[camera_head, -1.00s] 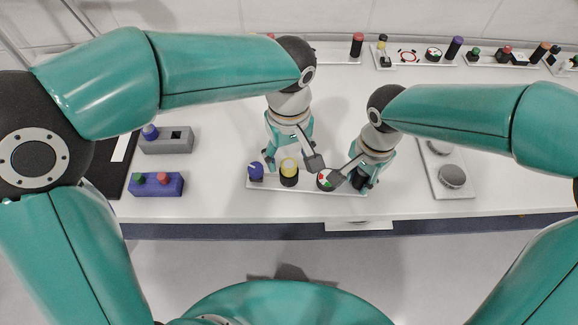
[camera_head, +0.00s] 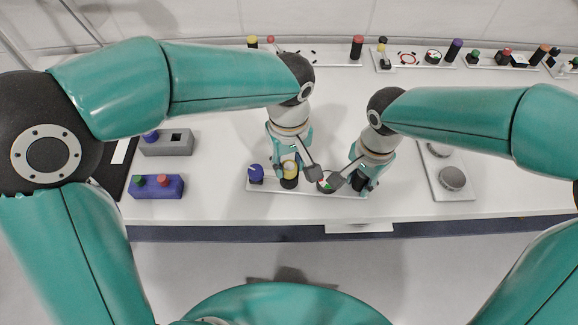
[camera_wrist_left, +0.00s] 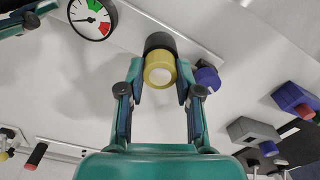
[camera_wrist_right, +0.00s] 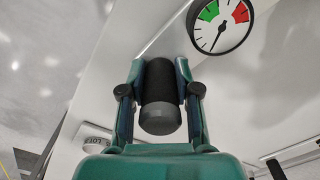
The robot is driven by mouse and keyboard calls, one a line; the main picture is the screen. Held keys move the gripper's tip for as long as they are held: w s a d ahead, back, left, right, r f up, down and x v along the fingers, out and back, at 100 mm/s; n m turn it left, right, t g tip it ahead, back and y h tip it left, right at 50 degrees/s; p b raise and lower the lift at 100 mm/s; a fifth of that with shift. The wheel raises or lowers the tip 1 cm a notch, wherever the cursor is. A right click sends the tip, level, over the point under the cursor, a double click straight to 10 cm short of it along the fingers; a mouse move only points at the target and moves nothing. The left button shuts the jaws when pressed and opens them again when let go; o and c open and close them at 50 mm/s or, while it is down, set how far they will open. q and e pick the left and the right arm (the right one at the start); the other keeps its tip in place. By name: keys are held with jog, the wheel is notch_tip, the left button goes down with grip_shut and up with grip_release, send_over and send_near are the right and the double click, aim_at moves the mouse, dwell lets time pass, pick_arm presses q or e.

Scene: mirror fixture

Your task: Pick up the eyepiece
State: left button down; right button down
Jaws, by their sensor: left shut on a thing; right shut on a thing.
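My left gripper (camera_head: 290,160) is shut on a black cylinder with a yellow top (camera_wrist_left: 160,68), one finger on each side. Its yellow top also shows in the head view (camera_head: 290,169), partly hidden by the fingers. My right gripper (camera_head: 364,168) is shut on a plain black cylinder (camera_wrist_right: 160,98), mostly hidden in the head view. Both cylinders are at a narrow white plate (camera_head: 272,186); I cannot tell whether either is clear of it. No label shows which one is the eyepiece.
A round gauge (camera_head: 325,185) sits between the two grippers, and a blue knob (camera_head: 256,172) stands just left of the left one. A grey box (camera_head: 168,146) and a blue button box (camera_head: 156,186) lie further left. A plate with round metal discs (camera_head: 438,180) is at right.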

aim_at(289, 166)
pick_arm(q)
jog(key=shift+r, duration=0.1)
notch_tip(289, 166, up, 15)
dwell(0.8)
pick_arm(e)
jog(key=c, duration=0.7)
grip_release()
jog(key=shift+c, duration=0.2)
notch_tip(289, 166, up, 10)
jog(key=shift+r, duration=0.95)
